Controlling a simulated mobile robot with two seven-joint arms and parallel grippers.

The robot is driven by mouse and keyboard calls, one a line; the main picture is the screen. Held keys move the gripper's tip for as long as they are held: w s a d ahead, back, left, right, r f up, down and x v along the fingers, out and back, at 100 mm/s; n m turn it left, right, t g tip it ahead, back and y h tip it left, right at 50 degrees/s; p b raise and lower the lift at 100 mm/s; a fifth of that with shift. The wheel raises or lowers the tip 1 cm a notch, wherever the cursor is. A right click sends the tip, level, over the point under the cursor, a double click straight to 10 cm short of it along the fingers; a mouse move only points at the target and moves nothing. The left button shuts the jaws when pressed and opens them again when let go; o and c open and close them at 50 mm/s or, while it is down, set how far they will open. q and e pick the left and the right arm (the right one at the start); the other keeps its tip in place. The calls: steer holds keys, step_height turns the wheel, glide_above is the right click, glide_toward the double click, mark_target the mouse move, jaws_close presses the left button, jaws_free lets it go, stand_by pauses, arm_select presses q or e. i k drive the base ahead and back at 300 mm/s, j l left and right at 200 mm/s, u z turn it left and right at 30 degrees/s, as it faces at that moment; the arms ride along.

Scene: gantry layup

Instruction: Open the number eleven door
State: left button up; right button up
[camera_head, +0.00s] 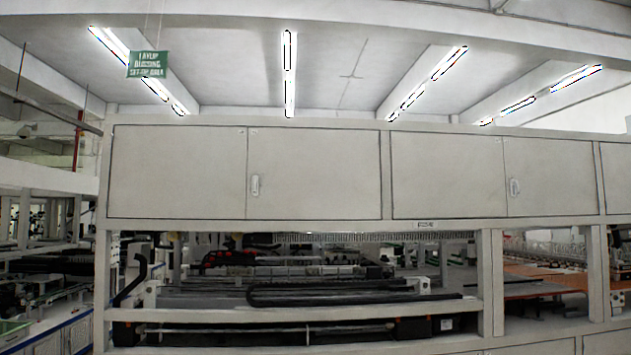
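A row of pale grey cabinet doors runs across the upper front of a large frame. The left pair has a left door (178,172) and a right door (314,175), with a white handle (255,185) beside their seam. The right pair has a left door (446,176) and a right door (551,178), with a handle (514,187) at their seam. All of these doors are shut. I cannot read a number eleven on any door; a small label (425,224) under the right pair is too small to read. Neither gripper is in view.
Below the doors, an open bay holds dark machinery with a black cable chain (350,296). Grey posts (490,280) divide the bays. A green sign (148,64) hangs at upper left. Shelving with equipment (40,240) stands at the left.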

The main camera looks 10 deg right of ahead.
mark_target(305, 174)
steer(key=i+j+u, duration=0.35)
steer(key=i, duration=0.7)
steer(key=i+u, duration=0.3)
steer(key=i, duration=0.7)
steer(key=i+z, duration=0.15)
steer(key=i, duration=0.4)
steer(key=i+j+z, duration=0.1)
steer(key=i, duration=0.4)
steer(key=i+j+z, duration=0.15)
steer(key=i, duration=0.4)
steer(key=j, duration=0.1)
